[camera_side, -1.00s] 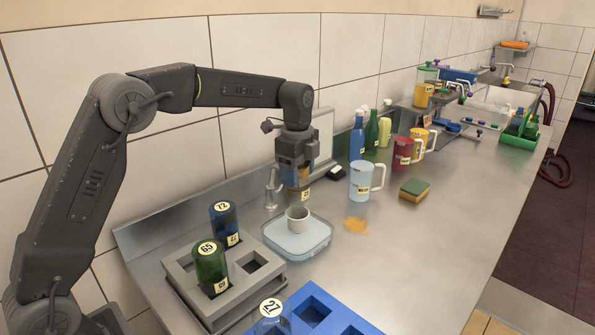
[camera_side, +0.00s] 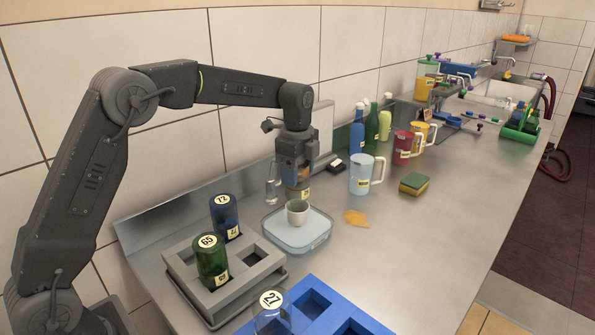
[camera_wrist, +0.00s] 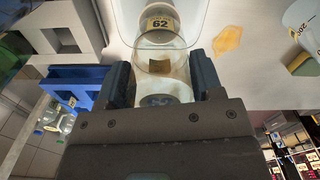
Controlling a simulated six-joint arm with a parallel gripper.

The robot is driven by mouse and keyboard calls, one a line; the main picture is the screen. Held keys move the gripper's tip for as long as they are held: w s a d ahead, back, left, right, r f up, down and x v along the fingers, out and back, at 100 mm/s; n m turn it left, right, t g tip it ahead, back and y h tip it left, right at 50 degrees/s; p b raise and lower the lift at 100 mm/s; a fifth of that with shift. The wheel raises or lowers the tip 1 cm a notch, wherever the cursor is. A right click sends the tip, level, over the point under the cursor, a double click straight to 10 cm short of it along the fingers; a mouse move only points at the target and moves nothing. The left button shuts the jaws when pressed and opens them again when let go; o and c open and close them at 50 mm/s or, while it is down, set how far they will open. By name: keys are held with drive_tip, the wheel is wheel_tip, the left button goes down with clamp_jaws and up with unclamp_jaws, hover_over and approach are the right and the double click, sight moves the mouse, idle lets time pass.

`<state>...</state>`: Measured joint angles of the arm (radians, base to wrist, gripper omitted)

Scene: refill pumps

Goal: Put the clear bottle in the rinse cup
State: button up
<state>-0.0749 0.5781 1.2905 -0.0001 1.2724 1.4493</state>
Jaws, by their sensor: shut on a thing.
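My gripper (camera_side: 297,178) points down at the back of the counter, shut on a clear bottle. In the wrist view the clear bottle (camera_wrist: 158,62) sits between both fingers, with a yellowish label and the number 62 beyond it. In the side view its lower part (camera_side: 300,188) looks brownish, with a label low down. The rinse cup (camera_side: 298,213), small and pale grey, stands upright on a light blue tray (camera_side: 313,238), just below and in front of the bottle in the side view. I cannot tell whether bottle and cup touch.
A grey rack (camera_side: 195,292) holds a blue bottle (camera_side: 224,215) and a green bottle (camera_side: 211,260). A blue rack (camera_side: 325,317) and another clear bottle (camera_side: 271,318) are in front. A light blue jug (camera_side: 360,175), an orange spill (camera_side: 356,217) and a sponge (camera_side: 414,183) lie right.

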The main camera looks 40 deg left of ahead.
drive_tip(key=shift+f, duration=0.65)
drive_tip(key=o, duration=1.1)
drive_tip(key=shift+r, duration=4.5)
